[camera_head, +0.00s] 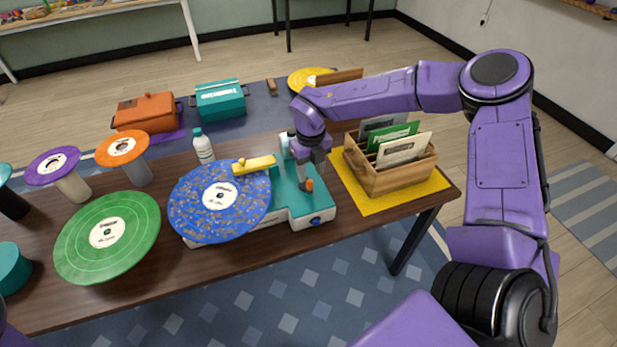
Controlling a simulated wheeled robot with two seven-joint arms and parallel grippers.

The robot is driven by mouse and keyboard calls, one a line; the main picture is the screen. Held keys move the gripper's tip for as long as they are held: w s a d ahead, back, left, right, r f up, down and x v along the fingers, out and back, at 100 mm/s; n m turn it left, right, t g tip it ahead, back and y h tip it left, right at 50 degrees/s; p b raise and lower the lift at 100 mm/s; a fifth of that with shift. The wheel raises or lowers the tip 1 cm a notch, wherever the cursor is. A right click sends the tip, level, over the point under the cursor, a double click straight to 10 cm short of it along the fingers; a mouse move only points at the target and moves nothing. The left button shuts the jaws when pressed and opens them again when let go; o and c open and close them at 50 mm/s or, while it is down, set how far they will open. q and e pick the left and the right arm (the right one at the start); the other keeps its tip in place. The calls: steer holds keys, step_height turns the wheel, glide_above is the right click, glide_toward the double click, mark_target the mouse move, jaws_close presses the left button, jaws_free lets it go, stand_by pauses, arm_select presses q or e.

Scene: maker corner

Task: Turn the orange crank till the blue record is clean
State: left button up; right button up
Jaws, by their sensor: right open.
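The blue record (200,219) lies on a teal and white machine (314,214) on the table. Its blue face is covered with brownish specks around a white label. A yellow arm (255,164) reaches over its upper right edge. The orange crank (309,185) shows as a small orange knob on top of the machine's right part. My right gripper (305,182) is open, pointing down right at the knob; its fingers are small here, and I cannot tell whether they touch it. The rest of the crank is hidden. My left gripper is not in view.
A wooden crate (388,179) with sleeves stands on a yellow mat (430,191) right of the machine. A green record (85,240) lies to the left. A white bottle (203,147) stands behind the blue record. Orange and purple discs sit on stands further left.

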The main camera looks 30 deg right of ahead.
mark_target(309, 181)
steer(key=f, duration=0.4)
steer(key=f+p, duration=0.1)
steer(key=shift+w+f, duration=0.25)
steer(key=shift+f, duration=0.15)
steer(key=shift+s, duration=0.1)
jaws_close()
